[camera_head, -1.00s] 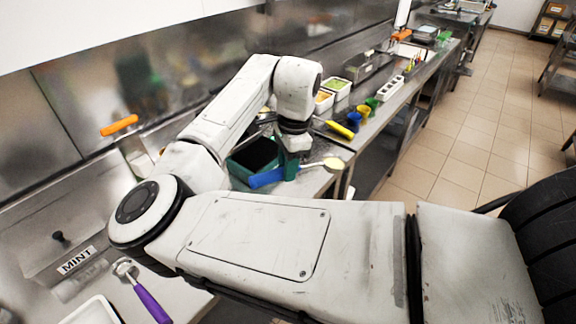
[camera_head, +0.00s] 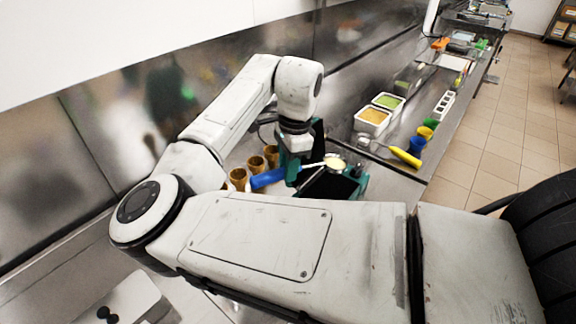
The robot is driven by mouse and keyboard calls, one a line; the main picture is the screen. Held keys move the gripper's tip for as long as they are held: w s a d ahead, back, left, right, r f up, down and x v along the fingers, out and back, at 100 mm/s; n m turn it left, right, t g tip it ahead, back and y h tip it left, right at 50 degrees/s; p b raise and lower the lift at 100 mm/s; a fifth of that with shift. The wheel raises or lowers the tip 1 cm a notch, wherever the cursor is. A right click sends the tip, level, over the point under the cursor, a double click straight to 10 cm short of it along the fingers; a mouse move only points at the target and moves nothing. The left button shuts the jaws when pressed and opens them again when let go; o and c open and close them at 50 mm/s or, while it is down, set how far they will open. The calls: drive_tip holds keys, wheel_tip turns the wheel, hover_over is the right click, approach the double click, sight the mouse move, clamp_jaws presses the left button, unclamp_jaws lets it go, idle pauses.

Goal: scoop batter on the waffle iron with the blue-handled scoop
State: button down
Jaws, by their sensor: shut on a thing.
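My gripper (camera_head: 292,174) is shut on the blue handle of the scoop (camera_head: 267,179). The scoop's bowl (camera_head: 336,162) points right and holds pale, cream-coloured batter. The dark, teal-edged waffle iron (camera_head: 357,187) lies just below the bowl in the picture, partly hidden by my arm and gripper. The bowl appears to be over the iron's far edge; I cannot tell its exact height.
Several brown cups (camera_head: 238,178) stand left of the scoop. A yellow-filled tub (camera_head: 372,117) and a green-filled tub (camera_head: 387,101) stand behind. A yellow-handled tool (camera_head: 405,157) and a blue cup (camera_head: 416,145) lie near the counter's right edge.

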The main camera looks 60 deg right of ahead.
drive_tip(key=shift+s+f+b, duration=0.15)
drive_tip(key=shift+f+b, duration=0.2)
drive_tip(key=shift+b, duration=0.05)
wheel_tip(320, 180, down, 2)
drive_tip(key=shift+f+b, duration=0.15)
drive_tip(key=shift+b, duration=0.85)
drive_tip(key=t+h+b, duration=0.2)
drive_tip(key=t+b, duration=0.1)
drive_tip(key=b, duration=0.4)
drive_tip(key=s+a+f+t+h+b, duration=0.1)
drive_tip(key=t+h+b, duration=0.2)
drive_tip(key=b, duration=0.4)
drive_tip(key=s+a+t+h+b, duration=0.1)
drive_tip(key=t+h+b, duration=0.1)
drive_tip(key=b, duration=0.5)
drive_tip(key=shift+s+a+f+n+t+h, duration=0.2)
drive_tip(key=shift+f+n+t+h, duration=0.1)
drive_tip(key=shift+f+n+t, duration=0.1)
drive_tip(key=shift+b, duration=1.2)
drive_tip(key=b, duration=0.4)
drive_tip(key=shift+s+f+t+h, duration=0.15)
drive_tip(key=shift+t+h, duration=0.15)
drive_tip(key=t+b, duration=0.1)
drive_tip(key=b, duration=0.3)
drive_tip(key=f+t+h+b, duration=0.1)
drive_tip(key=b, duration=0.4)
drive_tip(key=shift+s+a+h, duration=0.1)
drive_tip(key=shift+a+h, duration=0.05)
drive_tip(key=shift+h, duration=0.15)
